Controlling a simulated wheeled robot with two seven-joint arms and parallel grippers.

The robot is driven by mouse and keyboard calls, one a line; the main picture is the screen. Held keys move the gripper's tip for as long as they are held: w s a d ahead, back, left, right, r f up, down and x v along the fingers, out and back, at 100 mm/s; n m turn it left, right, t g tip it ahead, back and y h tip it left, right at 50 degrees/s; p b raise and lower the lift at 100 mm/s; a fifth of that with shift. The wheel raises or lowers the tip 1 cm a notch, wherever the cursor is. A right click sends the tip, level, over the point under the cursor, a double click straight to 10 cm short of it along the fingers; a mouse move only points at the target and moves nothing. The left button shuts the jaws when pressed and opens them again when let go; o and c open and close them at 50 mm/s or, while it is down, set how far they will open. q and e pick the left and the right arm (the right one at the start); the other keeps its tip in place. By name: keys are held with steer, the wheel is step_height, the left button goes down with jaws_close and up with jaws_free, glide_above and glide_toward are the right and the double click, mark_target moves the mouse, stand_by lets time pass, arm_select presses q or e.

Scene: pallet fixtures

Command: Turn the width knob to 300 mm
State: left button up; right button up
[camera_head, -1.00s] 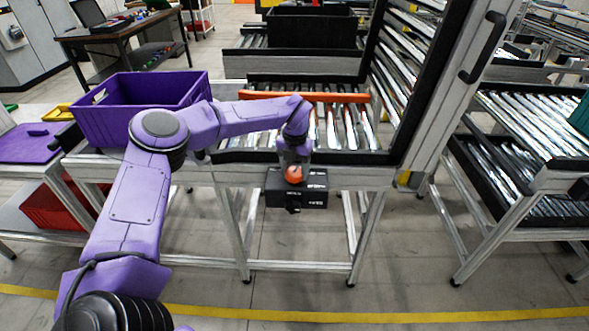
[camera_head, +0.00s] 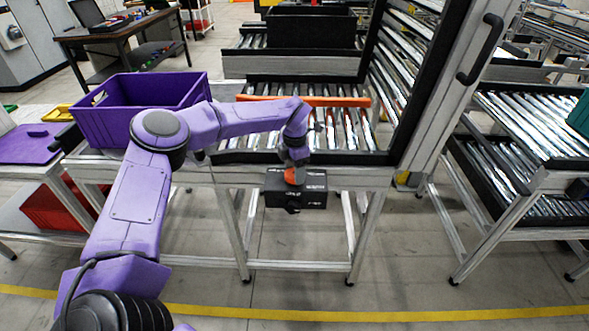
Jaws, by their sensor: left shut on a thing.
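A black control box (camera_head: 313,189) with small white markings hangs on the front of the roller conveyor frame. The width knob on it is mostly hidden; a red-orange part (camera_head: 290,176) shows on the box's left side, right at my gripper. My left gripper (camera_head: 293,190) comes down at the left part of the box face, and its dark fingers are shut on the knob there. The fingers are small and dark against the box, so the knob's angle and its scale cannot be read. My right gripper is not in view.
A purple crate (camera_head: 145,95) stands at the left of the conveyor, beside my arm. An orange bar (camera_head: 335,101) lies across the rollers (camera_head: 345,128). A tall black-framed roller gate with a handle (camera_head: 480,50) stands at the right. The floor in front is clear.

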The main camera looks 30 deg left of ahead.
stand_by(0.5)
arm_select(q)
steer(key=o, duration=1.1)
steer(key=shift+c, duration=0.2)
steer(key=shift+r, duration=0.45)
step_height(320, 180, up, 10)
steer(key=b, duration=0.2)
steer(key=shift+f, duration=0.15)
